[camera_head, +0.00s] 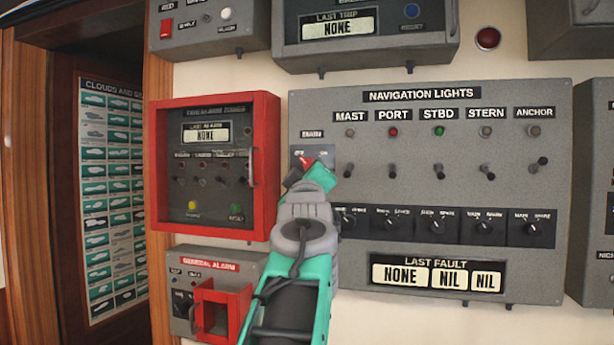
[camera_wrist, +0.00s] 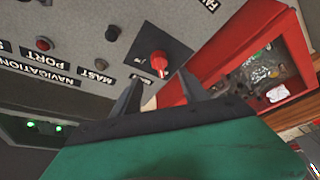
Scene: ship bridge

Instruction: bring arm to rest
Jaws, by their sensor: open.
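My gripper (camera_head: 308,178) is at the left edge of the grey navigation lights panel (camera_head: 340,270), in front of a red rotary knob (camera_head: 304,160). In the wrist view its two dark fingers are apart, with the gap between them (camera_wrist: 160,78) empty. The red knob (camera_wrist: 160,64) shows just beyond the fingertips, on a black plate. I see no clear contact between fingers and knob. My arm reaches up from the bottom of the head view and hides part of the panel's lower left.
A red-framed alarm box (camera_head: 271,170) with a side handle is close left of my gripper. Below it is the general alarm box (camera_head: 213,264) with a protruding red guard (camera_head: 222,312). Several toggle switches stick out at right. Bare wall (camera_head: 400,318) lies below the panel.

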